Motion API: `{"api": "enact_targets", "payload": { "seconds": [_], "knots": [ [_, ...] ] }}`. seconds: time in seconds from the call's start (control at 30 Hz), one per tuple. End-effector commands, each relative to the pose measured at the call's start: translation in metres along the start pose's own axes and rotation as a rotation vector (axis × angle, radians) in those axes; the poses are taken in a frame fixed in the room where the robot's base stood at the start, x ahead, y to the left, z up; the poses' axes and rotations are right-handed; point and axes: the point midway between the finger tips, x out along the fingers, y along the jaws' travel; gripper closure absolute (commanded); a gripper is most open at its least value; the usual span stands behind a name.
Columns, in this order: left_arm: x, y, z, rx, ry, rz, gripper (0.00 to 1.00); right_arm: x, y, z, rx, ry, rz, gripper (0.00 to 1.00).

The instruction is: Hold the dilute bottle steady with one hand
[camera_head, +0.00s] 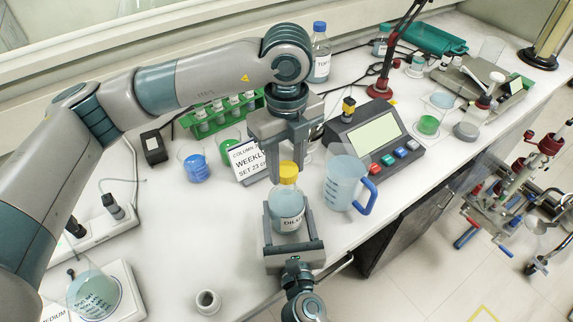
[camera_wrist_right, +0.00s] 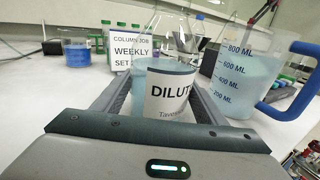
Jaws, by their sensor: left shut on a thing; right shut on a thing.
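The dilute bottle (camera_head: 287,207) stands upright near the table's front edge, with pale blue liquid and a yellow cap (camera_head: 288,170). Its "DILUT" label (camera_wrist_right: 171,95) faces the right wrist camera. My right gripper (camera_head: 290,214) comes from the front and is shut on the bottle's body, one finger on each side. My left gripper (camera_head: 284,166) points down from above and is shut on the yellow cap. The cap is out of frame in the right wrist view, and the bottle's underside is hidden by my right gripper.
A measuring jug (camera_head: 343,184) with a blue handle stands close right of the bottle. A "WEEKLY" card (camera_head: 247,160) and a blue-filled beaker (camera_head: 195,165) stand behind left. A console (camera_head: 375,135) is behind right. A small white cup (camera_head: 208,301) sits front left.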

Motion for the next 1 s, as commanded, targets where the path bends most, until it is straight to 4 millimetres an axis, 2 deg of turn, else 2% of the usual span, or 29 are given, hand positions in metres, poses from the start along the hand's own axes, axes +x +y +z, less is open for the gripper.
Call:
{"api": "enact_targets", "payload": {
  "seconds": [0.33, 0.7, 1.0],
  "knots": [
    [-0.002, 0.0, 0.0, 0.001, 0.0, 0.0, 0.91, 0.0, 0.0, -0.001, 0.001, 0.001, 0.0, 0.97],
    [-0.035, 0.0, 0.0, 0.001, 0.0, 0.0, 0.91, 0.0, 0.0, -0.001, 0.001, 0.001, 0.0, 0.97],
    [-0.04, 0.0, 0.0, 0.001, 0.001, 0.001, 0.91, 0.0, 0.0, -0.001, 0.001, 0.001, 0.0, 0.97]
  ]
}}
